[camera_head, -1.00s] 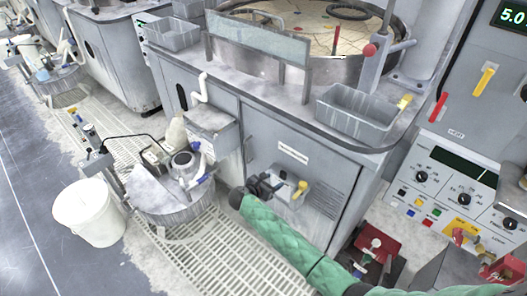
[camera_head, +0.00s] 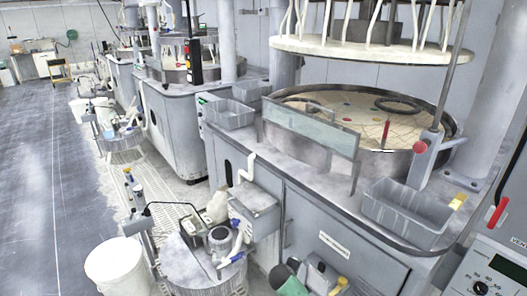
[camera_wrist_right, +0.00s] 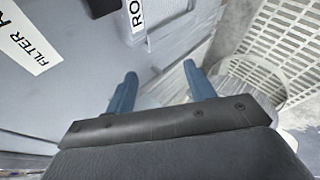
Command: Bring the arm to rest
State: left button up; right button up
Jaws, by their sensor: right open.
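My right arm (camera_head: 291,286), in a green quilted sleeve, shows only at the bottom edge of the head view. My left gripper is in neither view.
A white bucket (camera_head: 117,262) and a round drum with fittings (camera_head: 190,268) stand on the floor at left. A grey bin (camera_head: 407,213) and a clear guard panel (camera_head: 310,130) are on the machine top. The dark floor (camera_head: 45,200) at far left is open.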

jog(key=s+d+f+m+g+y, duration=0.1)
jog(key=s+d+f+m+g, duration=0.1)
jog(key=s+f, duration=0.7)
jog(key=s+d+f+m+g+y, duration=0.2)
jog(key=s+f, duration=0.7)
jog(key=s, duration=1.5)
jog(key=s+d+f+m+g+y, duration=0.1)
jog(key=s+f+m, duration=0.4)
jog(key=s+f, duration=0.5)
jog(key=s+g+y, duration=0.1)
jog(key=s+g, duration=0.1)
jog(key=s, duration=0.5)
jog(key=shift+s+d+m, duration=0.2)
jog(key=shift+d+m, duration=0.1)
jog(key=shift+d, duration=0.1)
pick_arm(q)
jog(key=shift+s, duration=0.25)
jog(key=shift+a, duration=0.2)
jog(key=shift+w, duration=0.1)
pick_arm(e)
jog(key=shift+w, duration=0.1)
